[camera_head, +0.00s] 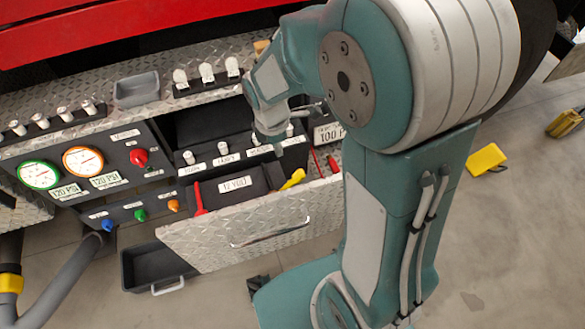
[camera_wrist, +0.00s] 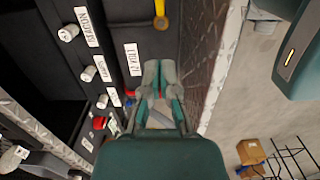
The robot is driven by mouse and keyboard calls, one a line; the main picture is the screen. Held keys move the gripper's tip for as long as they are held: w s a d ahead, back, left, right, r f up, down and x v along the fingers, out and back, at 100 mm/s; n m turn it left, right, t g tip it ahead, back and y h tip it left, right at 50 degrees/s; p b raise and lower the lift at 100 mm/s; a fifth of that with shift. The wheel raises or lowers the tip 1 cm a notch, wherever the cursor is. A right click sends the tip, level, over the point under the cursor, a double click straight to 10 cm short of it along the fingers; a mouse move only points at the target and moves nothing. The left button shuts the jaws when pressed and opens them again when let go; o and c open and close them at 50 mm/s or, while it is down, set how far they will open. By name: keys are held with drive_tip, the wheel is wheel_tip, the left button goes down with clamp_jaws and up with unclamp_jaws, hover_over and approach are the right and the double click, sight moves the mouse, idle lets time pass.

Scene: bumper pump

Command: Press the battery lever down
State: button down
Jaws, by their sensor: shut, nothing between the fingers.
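In the wrist view the levers (camera_wrist: 88,74) line up to the left of my gripper (camera_wrist: 160,68). Its fingers are shut and empty, over the black box (camera_wrist: 142,30) with the 12 VOLT label, and apart from the levers shown there. In the head view my gripper (camera_head: 277,147) hangs over the right part of the lever row and partly hides it.
Red and yellow handles, a red one (camera_head: 200,199) and a yellow one (camera_head: 293,179), stick up around the box. The drawer's diamond-plate front (camera_head: 270,228) stands close. Gauges and knobs fill the panel at left. A grey tray (camera_head: 137,89) sits above.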

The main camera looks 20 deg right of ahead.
drive_tip(key=shift+f, duration=0.1)
hover_over(294, 177)
drive_tip(key=a, duration=0.3)
wheel_tip(294, 177, down, 10)
drive_tip(key=r, duration=0.1)
drive_tip(key=d+f, duration=0.2)
drive_tip(key=f, duration=0.1)
drive_tip(key=shift+s, duration=0.1)
drive_tip(key=shift+d+f, duration=0.2)
drive_tip(key=shift+d, duration=0.15)
